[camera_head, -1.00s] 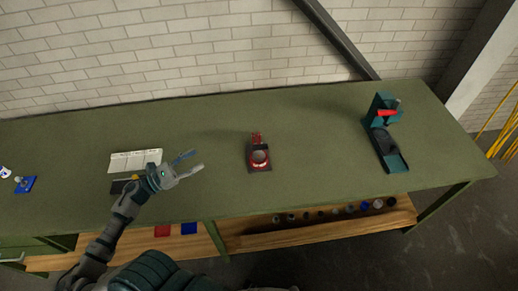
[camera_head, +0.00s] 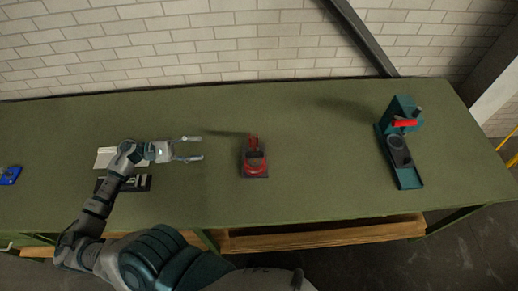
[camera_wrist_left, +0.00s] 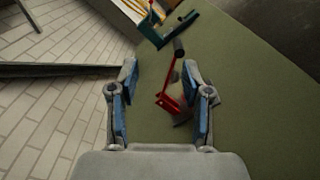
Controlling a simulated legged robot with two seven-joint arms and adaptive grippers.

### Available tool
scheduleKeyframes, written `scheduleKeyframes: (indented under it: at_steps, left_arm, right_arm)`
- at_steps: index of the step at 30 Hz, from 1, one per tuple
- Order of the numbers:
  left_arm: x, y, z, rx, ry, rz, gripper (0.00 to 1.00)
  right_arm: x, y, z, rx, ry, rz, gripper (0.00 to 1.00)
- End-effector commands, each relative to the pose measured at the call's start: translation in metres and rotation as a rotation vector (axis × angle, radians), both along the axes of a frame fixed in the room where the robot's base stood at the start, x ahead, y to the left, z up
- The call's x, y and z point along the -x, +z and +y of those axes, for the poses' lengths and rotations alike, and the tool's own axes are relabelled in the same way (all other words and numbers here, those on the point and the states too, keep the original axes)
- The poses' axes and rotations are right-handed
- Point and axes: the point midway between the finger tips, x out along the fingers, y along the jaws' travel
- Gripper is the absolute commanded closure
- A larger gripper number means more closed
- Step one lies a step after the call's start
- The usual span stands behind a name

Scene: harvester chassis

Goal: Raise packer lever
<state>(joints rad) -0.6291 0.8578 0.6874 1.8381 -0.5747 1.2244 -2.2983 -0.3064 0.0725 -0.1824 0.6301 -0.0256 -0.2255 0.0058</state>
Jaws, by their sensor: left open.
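A small red device (camera_head: 254,168) stands near the middle of the green bench, with a lever (camera_head: 254,142) at its back. In the left wrist view, the red lever (camera_wrist_left: 171,82) with a dark grip (camera_wrist_left: 179,48) shows between my open fingers, farther off and untouched. A teal press-like device (camera_head: 402,150) with a red handle (camera_head: 405,123) stands at the right end. My left gripper (camera_head: 196,148) is open and empty above the bench, left of the red device, its fingers pointing right towards it. My right gripper is not in view.
A white sheet or booklet (camera_head: 106,157) and a dark tray (camera_head: 139,184) lie under my left forearm. A blue item (camera_head: 10,175) sits at the left edge. A brick wall (camera_head: 200,60) stands behind the bench. Bench top between the two devices is clear.

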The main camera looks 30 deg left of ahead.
Motion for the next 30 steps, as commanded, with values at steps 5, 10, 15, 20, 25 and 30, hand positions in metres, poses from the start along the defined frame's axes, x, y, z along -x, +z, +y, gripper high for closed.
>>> scheduleKeyframes:
  at_steps: [5, 10, 15, 20, 25, 30]
  left_arm:
    - [0.0, -0.032, -0.001, 0.0, 0.001, 0.004, 0.52]
    - [-0.001, -0.054, -0.007, -0.006, 0.001, 0.01, 0.52]
    - [-0.002, -0.064, -0.014, -0.012, 0.0, 0.011, 0.52]
    - [-0.009, -0.063, -0.021, -0.008, -0.002, 0.01, 0.52]
    - [-0.027, -0.064, -0.045, -0.004, -0.004, 0.01, 0.52]
    - [-0.048, -0.065, -0.078, -0.002, -0.004, 0.01, 0.52]
  right_arm:
    - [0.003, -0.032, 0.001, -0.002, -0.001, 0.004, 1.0]
    - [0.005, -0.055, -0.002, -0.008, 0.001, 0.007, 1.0]
    - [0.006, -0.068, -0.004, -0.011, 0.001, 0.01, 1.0]
    - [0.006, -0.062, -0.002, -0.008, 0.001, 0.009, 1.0]
    - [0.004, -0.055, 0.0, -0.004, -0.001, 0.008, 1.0]
    - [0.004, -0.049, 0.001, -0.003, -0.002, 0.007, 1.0]
